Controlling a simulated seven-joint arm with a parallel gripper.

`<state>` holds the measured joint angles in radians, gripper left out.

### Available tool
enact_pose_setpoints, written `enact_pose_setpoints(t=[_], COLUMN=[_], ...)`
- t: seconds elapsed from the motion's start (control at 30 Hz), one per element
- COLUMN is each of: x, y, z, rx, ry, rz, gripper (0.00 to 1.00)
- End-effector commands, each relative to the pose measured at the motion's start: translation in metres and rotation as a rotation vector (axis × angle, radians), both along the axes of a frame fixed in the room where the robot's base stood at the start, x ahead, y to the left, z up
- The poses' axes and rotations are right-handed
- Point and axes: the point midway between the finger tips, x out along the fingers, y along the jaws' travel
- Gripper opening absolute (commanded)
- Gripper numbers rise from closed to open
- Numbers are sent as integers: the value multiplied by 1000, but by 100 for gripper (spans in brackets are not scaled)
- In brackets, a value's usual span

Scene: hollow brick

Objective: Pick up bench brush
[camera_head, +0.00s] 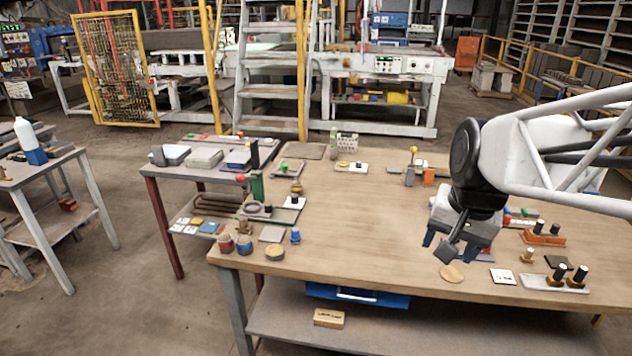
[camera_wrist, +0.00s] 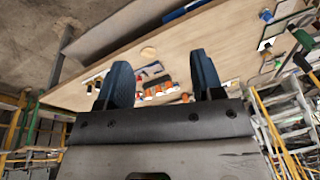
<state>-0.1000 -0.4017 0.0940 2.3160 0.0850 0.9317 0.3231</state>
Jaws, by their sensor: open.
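I cannot pick out a bench brush for certain in either view. My gripper (camera_head: 456,244) is above the right part of the wooden workbench (camera_head: 360,220), pointing down, with its blue fingers apart. In the wrist view my gripper (camera_wrist: 161,72) is open, with nothing held between the fingers. Beyond them the tabletop (camera_wrist: 215,40) shows a row of small orange and white items (camera_wrist: 156,91), too small to name. In the head view my gripper and arm hide part of the bench top behind them.
A round tan disc (camera_head: 452,273) lies below my gripper. The bench's middle is clear. A blue drawer (camera_head: 357,296) hangs underneath.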

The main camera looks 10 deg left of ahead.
Motion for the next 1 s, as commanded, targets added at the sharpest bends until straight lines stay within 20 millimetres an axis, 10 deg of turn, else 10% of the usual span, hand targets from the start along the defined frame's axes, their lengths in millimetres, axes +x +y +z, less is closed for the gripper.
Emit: enact_pose_setpoints(t=[1.0], x=[227], y=[179], z=[-24], rx=[208], ry=[168], rz=[-411], gripper=[61])
